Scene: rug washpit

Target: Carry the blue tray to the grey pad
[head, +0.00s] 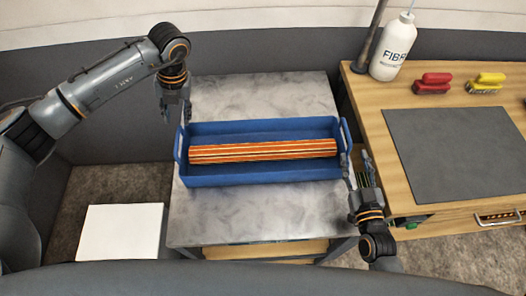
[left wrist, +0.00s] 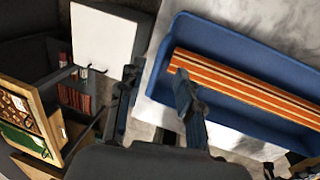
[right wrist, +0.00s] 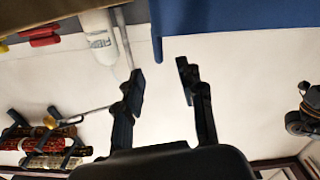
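The blue tray (head: 265,128) sits level on a grey marbled table, with an orange striped roll (head: 263,151) lying in it. The tray (left wrist: 240,52) and roll also show in the left wrist view. My left gripper (head: 176,106) is open at the tray's left end, near its handle; whether it touches is unclear. My right gripper (head: 357,167) is open by the right end; in the right wrist view the blue handle (right wrist: 157,32) points between its spread fingers, beyond the tips. The dark grey pad (head: 455,152) lies bare on the wooden bench at right.
The marbled table (head: 262,95) has bare room behind and in front of the tray. On the wooden bench (head: 372,110) stand a white bottle (head: 393,47), a red brush (head: 432,83) and a yellow brush (head: 486,82) behind the pad. A white block (head: 122,232) is low at left.

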